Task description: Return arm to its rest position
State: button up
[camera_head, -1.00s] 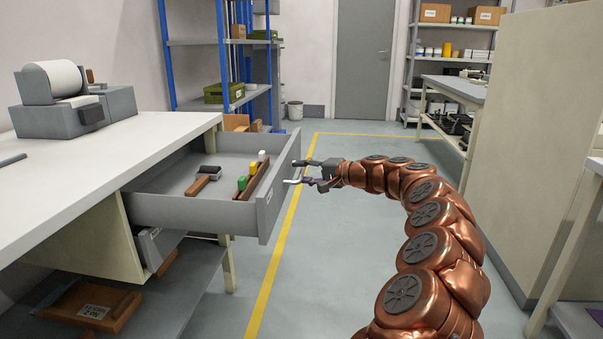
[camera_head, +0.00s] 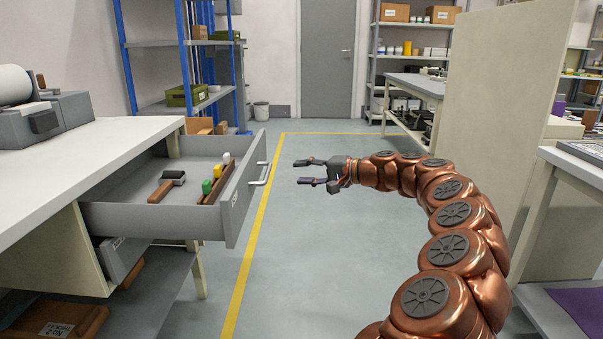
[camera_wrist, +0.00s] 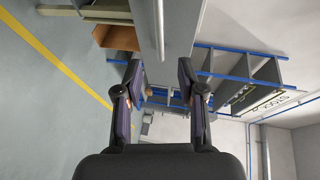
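My gripper (camera_head: 304,172) is open and empty, in mid-air to the right of the open drawer (camera_head: 155,218). Its fingers point left toward the drawer's metal handle (camera_head: 262,175), with a clear gap between them. My copper-coloured arm curves from the bottom right of the head view up to the gripper. In the wrist view the two fingers of my gripper (camera_wrist: 157,85) are spread apart, with the drawer front and its handle (camera_wrist: 159,25) beyond them.
The drawer holds a wooden-handled roller (camera_head: 167,185) and a rack with several coloured-top items (camera_head: 217,178). A white worktable (camera_head: 80,160) stands left. A tall beige panel (camera_head: 500,120) and another table (camera_head: 575,165) are on the right. Grey floor lies open between.

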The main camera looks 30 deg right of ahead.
dwell(0.3)
jog(key=s+a+r+n+g+p, duration=0.2)
jog(key=s+a+r+p, duration=0.25)
jog(key=a, duration=0.35)
jog(key=s+a+r+n+g+y+p, duration=0.1)
jog(key=s+a+r+n+g+p, duration=0.2)
jog(key=a+r+p, duration=0.4)
jog(key=s+a+r+n+g+p, duration=0.2)
jog(key=s+a+r, duration=0.15)
jog(key=a, duration=0.55)
jog(key=s+a+r+n+g+h+p, duration=0.35)
jog(key=s+a+p, duration=0.5)
jog(key=s, duration=0.35)
jog(key=s+d+r+g+h+p, duration=0.1)
jog(key=s+d+g+h+p, duration=0.1)
jog(key=s+d+p, duration=0.3)
jog(key=s+d+r+g+h+p, duration=0.1)
jog(key=s+d+h+p, duration=0.4)
jog(key=s+p, duration=0.7)
jog(key=s+g, duration=0.1)
jog(key=s, duration=0.6)
jog(key=shift+d+r+m, duration=0.2)
jog(key=shift+r+m, duration=0.15)
